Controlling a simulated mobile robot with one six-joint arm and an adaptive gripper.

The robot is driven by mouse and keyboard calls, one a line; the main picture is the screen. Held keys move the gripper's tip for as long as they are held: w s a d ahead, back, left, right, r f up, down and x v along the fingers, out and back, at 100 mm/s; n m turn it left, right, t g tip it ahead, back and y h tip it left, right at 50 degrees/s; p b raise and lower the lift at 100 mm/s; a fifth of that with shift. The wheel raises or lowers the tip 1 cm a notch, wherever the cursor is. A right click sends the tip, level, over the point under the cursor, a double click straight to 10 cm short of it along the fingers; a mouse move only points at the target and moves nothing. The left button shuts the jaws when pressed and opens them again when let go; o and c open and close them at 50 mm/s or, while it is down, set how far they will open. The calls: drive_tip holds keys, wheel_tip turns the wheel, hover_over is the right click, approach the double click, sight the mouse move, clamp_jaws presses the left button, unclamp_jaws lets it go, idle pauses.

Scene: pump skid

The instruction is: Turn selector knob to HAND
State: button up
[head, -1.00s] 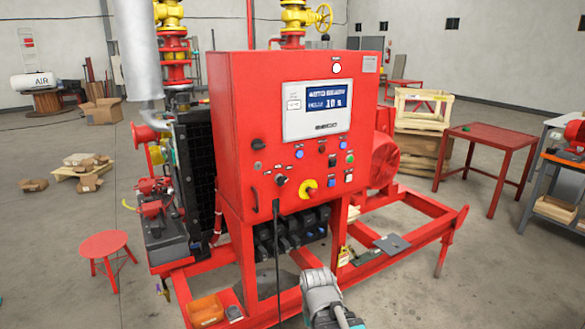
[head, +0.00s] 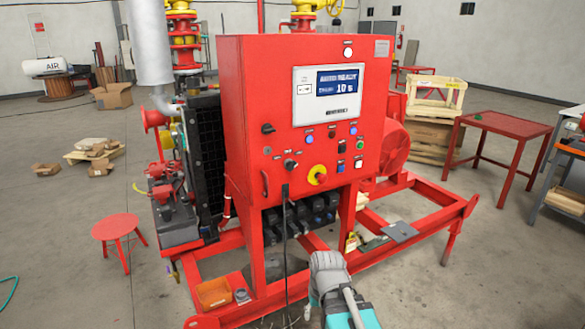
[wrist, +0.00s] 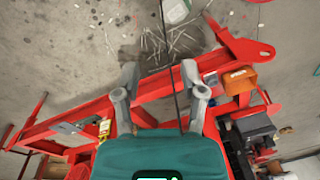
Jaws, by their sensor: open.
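The red control cabinet (head: 250,110) stands in the middle of the head view. Its front carries a black selector knob (head: 291,164) at the lower left of the panel, with small markings too small to read. A second black knob (head: 267,129) sits higher at the left, and a round red-and-yellow switch (head: 317,175) sits to the lower right. My gripper (wrist: 160,85) shows in the wrist view with its two fingers spread and nothing between them, above the red skid frame and floor. In the head view my arm is low, below the panel and apart from it.
The red skid frame (head: 410,215) extends right and carries a grey plate (head: 398,231). An orange bin (head: 213,292) sits at lower left, and a red stool (head: 115,227) stands left.

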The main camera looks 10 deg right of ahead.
drive_tip(key=o, duration=0.3)
drive_tip(key=w+a+r+m+y, duration=0.1)
drive_tip(key=w, duration=0.1)
drive_tip(key=w+a+r+m+t+y, duration=0.1)
drive_tip(key=w+a+y, duration=0.1)
drive_tip(key=w+a+r+m+t+y, duration=0.1)
drive_tip(key=w+y, duration=0.1)
drive_tip(key=shift+w+a, duration=0.2)
drive_tip(key=shift+w, duration=0.1)
drive_tip(key=shift+o, duration=0.2)
drive_tip(key=m+t+y, duration=0.6)
drive_tip(key=m+t, duration=0.9)
drive_tip(key=m, duration=0.2)
approach(292, 164)
drive_tip(key=f+v, duration=0.1)
drive_tip(key=v, duration=0.3)
drive_tip(key=shift+p, duration=0.3)
drive_tip(key=p+x, duration=0.4)
drive_tip(key=x, duration=1)
drive_tip(key=shift+s+r, duration=0.1)
drive_tip(key=c, duration=1.2)
